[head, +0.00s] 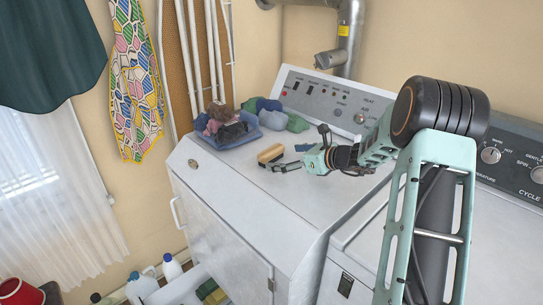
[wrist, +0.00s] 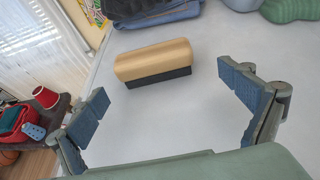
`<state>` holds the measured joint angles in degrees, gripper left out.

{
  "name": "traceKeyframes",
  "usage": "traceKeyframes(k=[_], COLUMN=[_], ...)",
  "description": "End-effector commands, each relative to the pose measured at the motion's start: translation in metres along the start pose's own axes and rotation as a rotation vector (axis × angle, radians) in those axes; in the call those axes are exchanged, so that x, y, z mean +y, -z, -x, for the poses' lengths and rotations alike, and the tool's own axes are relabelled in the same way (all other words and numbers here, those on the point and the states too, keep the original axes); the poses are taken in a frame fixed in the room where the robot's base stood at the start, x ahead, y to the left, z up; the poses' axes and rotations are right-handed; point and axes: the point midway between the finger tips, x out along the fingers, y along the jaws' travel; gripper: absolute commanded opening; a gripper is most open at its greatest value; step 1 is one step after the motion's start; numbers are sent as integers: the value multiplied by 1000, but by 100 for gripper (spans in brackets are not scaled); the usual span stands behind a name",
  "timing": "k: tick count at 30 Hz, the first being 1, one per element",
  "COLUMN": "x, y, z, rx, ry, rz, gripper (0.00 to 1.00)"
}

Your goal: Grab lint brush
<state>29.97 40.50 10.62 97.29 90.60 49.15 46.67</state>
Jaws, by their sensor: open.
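The lint brush (head: 270,153) has a tan wooden back and dark bristles. It lies on the white top of the dryer (head: 240,180). In the wrist view the lint brush (wrist: 153,62) lies lengthwise across the picture, bristle side towards me. My gripper (head: 296,157) is open and empty, low over the dryer top beside the brush. In the wrist view the fingertips of my gripper (wrist: 165,95) stand wide apart, and the brush lies just beyond them, between their lines. It touches neither finger.
The control panel (head: 325,95) rises at the back. The dryer's left edge drops to the floor. The dryer top around the brush's front is clear.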

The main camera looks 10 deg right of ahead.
Motion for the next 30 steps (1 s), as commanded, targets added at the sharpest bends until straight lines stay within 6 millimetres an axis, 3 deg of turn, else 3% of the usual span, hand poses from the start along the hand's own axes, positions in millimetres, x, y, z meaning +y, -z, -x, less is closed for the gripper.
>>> traceKeyframes(k=[5,12,20,30], x=[3,7,6,6], y=[-4,-9,-9,-9], z=[-14,-48,-53,-53], rx=[1,1,2,1], ry=[0,0,2,2], rz=[0,-1,0,0], gripper=[96,96,96,60])
